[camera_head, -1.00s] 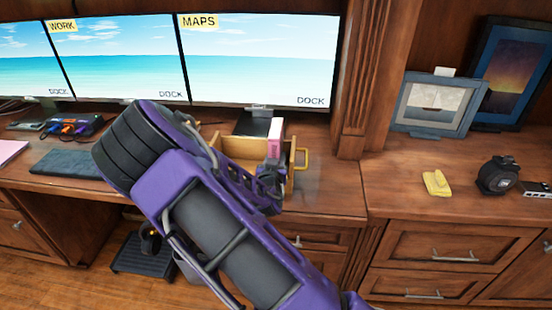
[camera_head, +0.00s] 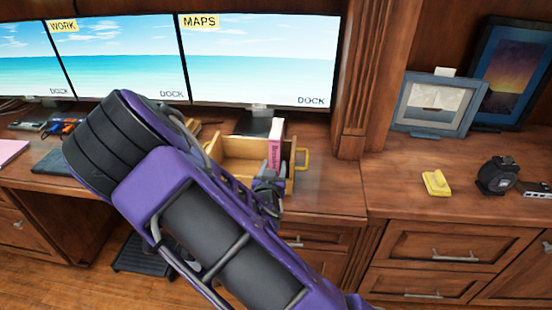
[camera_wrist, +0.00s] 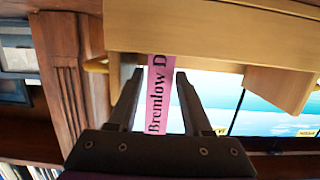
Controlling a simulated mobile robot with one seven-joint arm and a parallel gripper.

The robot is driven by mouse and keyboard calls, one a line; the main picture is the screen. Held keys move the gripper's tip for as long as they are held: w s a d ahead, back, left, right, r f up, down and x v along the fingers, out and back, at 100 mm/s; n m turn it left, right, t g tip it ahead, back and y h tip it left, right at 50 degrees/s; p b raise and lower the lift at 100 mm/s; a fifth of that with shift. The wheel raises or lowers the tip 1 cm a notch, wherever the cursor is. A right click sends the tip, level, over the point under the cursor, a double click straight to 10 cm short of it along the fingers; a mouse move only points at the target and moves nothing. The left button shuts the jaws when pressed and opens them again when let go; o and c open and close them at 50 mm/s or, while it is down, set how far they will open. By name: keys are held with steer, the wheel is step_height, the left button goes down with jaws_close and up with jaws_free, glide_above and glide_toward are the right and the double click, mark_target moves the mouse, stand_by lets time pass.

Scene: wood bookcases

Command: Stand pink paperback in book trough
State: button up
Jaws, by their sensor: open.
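The pink paperback (camera_head: 275,146) stands upright in the wooden book trough (camera_head: 236,146), near its right end, with its lettered spine facing me. The trough has a yellow handle (camera_head: 303,158) on its right end. My gripper (camera_head: 268,183) is in front of the book and lower. In the wrist view, which is upside down, the open fingers of my gripper (camera_wrist: 158,78) lie to either side of the spine of the paperback (camera_wrist: 157,105), with gaps between. The trough (camera_wrist: 215,32) fills the top there. The book's lower part is hidden by my gripper in the head view.
Monitors (camera_head: 262,60) stand behind the trough. A wooden pillar (camera_head: 362,80) rises to its right. Picture frames (camera_head: 434,103), a yellow object (camera_head: 435,183) and a black tape-measure-like object (camera_head: 497,176) are on the right desk. Desk around the trough's right front is clear.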

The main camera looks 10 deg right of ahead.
steer(key=v, duration=0.6)
stand_by(0.3)
